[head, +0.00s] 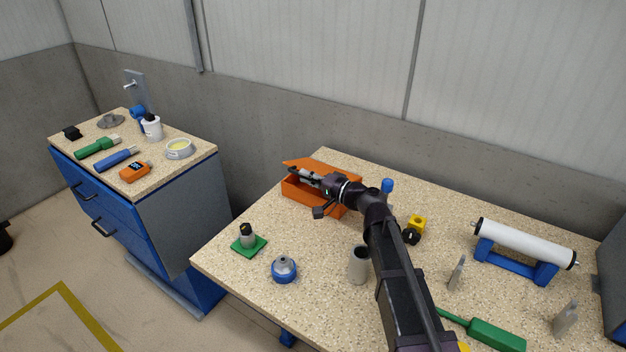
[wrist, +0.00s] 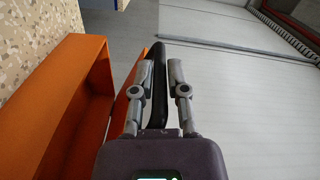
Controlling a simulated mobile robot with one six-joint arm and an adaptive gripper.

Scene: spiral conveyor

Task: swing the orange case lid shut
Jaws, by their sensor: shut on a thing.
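The orange case (head: 297,195) stands near the back left edge of the work table. Its box shows open on the left of the wrist view (wrist: 60,110). The orange lid (head: 298,163) is raised and tilted at the back of the case, and its edge shows beside my left finger in the wrist view (wrist: 123,105). My gripper (head: 309,175) reaches over the case. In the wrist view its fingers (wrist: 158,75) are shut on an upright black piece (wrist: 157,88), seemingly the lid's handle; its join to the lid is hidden.
A grey cup (head: 358,264), a blue-based round object (head: 284,269) and a green-based object (head: 247,239) stand in front. A white roller (head: 525,243) is at the right. The wall is close behind.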

